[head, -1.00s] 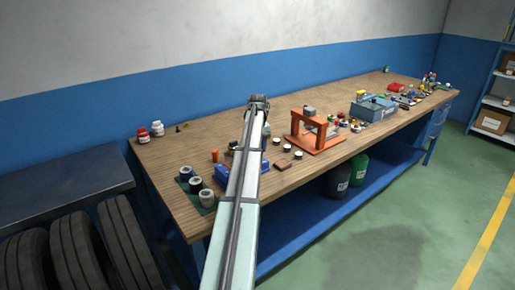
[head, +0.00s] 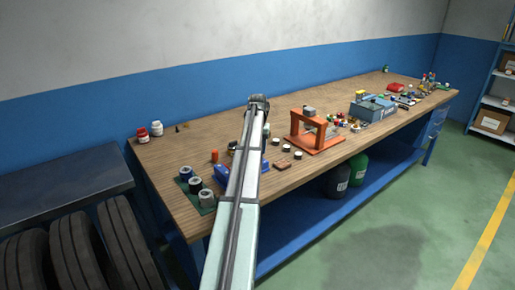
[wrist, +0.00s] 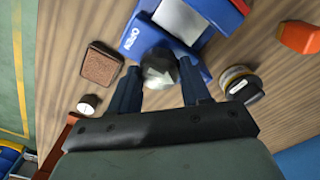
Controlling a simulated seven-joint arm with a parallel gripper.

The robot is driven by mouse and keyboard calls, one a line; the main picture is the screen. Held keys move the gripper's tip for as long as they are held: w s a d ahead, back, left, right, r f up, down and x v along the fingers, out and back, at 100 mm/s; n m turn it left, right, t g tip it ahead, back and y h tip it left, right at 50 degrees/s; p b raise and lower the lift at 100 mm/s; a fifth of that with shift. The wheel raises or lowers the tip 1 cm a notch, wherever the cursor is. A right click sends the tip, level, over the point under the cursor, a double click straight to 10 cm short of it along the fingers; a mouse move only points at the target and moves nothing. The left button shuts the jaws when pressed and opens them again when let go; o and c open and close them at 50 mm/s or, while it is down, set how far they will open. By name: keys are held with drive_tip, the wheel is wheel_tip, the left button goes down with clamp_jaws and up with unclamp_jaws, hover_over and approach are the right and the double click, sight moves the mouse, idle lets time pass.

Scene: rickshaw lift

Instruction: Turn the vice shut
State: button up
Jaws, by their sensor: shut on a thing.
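The blue vice (wrist: 220,15) is at the top of the wrist view, with a white "OPEN" label on its body. A grey and dark knob or handle end (wrist: 158,75) is at its near side. My gripper (wrist: 160,80) has its two dark blue fingers on either side of this knob, shut on it. In the head view the blue vice (head: 221,174) shows only in part, left of my arm. How far apart the vice's jaws are is unclear.
In the wrist view, a brown square block (wrist: 101,64), a small white-topped cap (wrist: 88,104) and a round tin (wrist: 240,85) lie close by. An orange object (wrist: 298,37) is at the right. An orange press frame (head: 315,133) stands to the right in the head view.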

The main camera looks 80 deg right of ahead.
idle(0.3)
drive_tip(key=o, duration=1.1)
drive_tip(key=shift+c, duration=0.2)
drive_tip(key=shift+r, duration=0.1)
wheel_tip(320, 180, up, 14)
drive_tip(key=shift+f, duration=0.2)
